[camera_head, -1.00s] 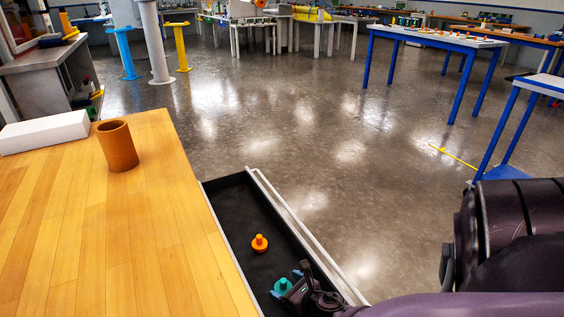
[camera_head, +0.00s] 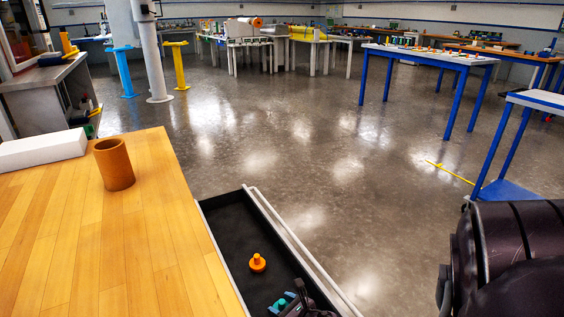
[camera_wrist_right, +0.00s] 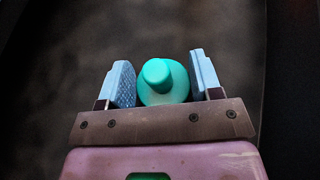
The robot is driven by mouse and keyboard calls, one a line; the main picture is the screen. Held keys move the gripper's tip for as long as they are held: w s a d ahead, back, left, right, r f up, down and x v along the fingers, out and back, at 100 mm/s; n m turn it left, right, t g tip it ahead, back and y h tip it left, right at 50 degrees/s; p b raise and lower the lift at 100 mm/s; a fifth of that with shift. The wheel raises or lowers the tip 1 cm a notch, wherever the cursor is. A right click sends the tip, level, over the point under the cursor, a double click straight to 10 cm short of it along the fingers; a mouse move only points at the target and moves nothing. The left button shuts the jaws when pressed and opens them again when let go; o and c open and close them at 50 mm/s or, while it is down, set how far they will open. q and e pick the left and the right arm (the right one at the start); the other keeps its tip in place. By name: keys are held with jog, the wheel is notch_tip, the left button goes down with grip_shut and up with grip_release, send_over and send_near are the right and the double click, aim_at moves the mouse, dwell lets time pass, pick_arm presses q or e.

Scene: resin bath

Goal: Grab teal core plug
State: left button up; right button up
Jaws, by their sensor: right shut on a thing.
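The teal core plug (camera_head: 281,304) is at the bottom of the head view, in the near part of the black tray, partly covered by my right gripper (camera_head: 289,300). In the right wrist view the teal plug (camera_wrist_right: 163,80) sits between the two light-blue finger pads of the right gripper (camera_wrist_right: 163,82), its round knob facing the camera. The right gripper is shut on it, one pad on each side. I cannot tell whether the plug is clear of the tray floor. My left gripper is not in view.
An orange plug (camera_head: 257,262) stands in the black tray (camera_head: 228,222), farther back. A pale rail (camera_head: 296,246) edges the tray on the right. The wooden table (camera_head: 152,232) lies left, with a brown cylinder (camera_head: 115,165) and a white block (camera_head: 42,150). Open floor lies beyond.

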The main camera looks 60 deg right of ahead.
aim_at(281, 301)
jog(key=shift+w+r+p, duration=0.15)
jog(key=shift+r+p, duration=0.15)
jog(key=shift+r, duration=0.2)
notch_tip(281, 301, up, 3)
jog(key=shift+w+f+p, duration=0.15)
jog(key=shift+p, duration=0.65)
notch_tip(281, 301, up, 6)
jog(key=p, duration=0.4)
jog(key=shift+d+r+p, duration=0.1)
jog(key=shift+r+p, duration=0.15)
jog(key=shift+p, duration=0.1)
pick_arm(q)
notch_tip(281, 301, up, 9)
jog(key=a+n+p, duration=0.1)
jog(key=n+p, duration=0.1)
jog(key=p, duration=0.6)
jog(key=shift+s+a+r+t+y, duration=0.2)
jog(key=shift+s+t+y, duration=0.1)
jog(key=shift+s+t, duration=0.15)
pick_arm(e)
notch_tip(281, 301, up, 10)
jog(key=shift+s, duration=0.3)
